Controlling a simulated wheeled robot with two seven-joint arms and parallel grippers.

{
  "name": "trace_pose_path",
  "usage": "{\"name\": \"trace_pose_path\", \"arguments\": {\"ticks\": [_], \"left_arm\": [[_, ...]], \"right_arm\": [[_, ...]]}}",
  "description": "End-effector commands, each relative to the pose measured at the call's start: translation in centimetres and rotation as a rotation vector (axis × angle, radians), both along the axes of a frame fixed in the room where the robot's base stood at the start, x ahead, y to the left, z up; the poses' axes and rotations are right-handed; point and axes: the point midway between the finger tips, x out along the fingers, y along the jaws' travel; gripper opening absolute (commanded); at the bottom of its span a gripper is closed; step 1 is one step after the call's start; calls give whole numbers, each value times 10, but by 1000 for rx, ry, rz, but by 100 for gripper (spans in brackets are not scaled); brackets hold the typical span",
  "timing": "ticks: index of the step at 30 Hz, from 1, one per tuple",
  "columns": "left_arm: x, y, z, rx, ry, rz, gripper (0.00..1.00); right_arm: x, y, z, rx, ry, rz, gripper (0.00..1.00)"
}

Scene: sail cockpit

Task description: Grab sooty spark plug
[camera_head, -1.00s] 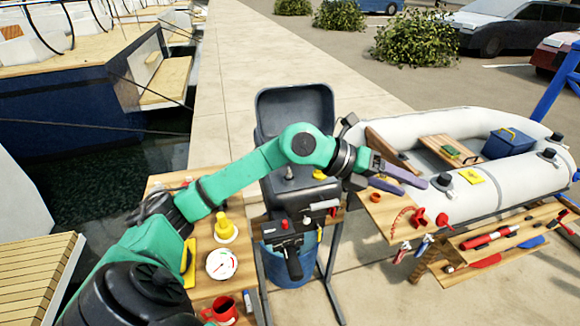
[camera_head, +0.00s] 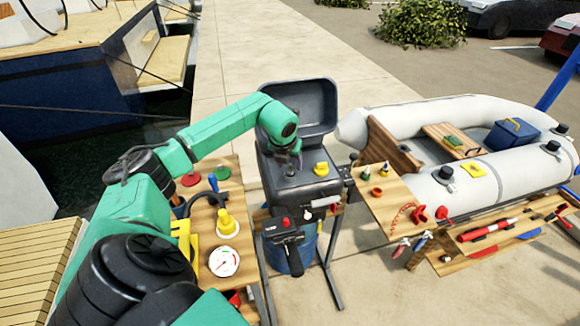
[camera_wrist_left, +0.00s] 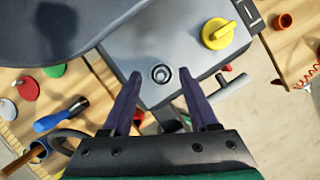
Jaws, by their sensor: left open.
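The spark plug (camera_wrist_left: 160,74) shows end-on in the left wrist view as a small grey metal ring with a dark centre, standing in the top of the grey engine block (camera_wrist_left: 178,45). Soot on it cannot be made out. My left gripper (camera_wrist_left: 162,77) is open, with its two purple fingers to either side of the plug in that view and nothing between them touching. In the head view my left gripper (camera_head: 291,158) points down above the engine and largely hides the plug. My right gripper is not in view.
A yellow knob (camera_head: 321,169) stands on the engine beside the plug. The raised dark cowl (camera_head: 300,106) is close behind my arm. A wooden side table (camera_head: 388,203) with small parts is at the right. A yellow cone-shaped item (camera_head: 226,222) and a gauge (camera_head: 224,262) are on the left bench.

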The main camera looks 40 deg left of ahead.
Motion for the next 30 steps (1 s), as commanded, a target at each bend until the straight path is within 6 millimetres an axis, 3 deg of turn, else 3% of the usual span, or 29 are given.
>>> {"name": "trace_pose_path", "arguments": {"ticks": [4,9,10,14,15,25,30], "left_arm": [[7,3,-15,-2,0,1,60],[7,3,-18,0,-2,0,60],[7,3,-18,0,-2,0,56],[7,3,-18,0,-2,0,6],[7,3,-17,0,-2,0,0],[8,3,-15,-1,-3,-1,0],[9,3,0,0,-7,0,0]], "right_arm": [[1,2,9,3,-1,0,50],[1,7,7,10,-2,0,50],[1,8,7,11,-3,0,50],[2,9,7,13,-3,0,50],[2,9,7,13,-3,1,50],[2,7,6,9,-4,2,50],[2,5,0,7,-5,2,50]]}}
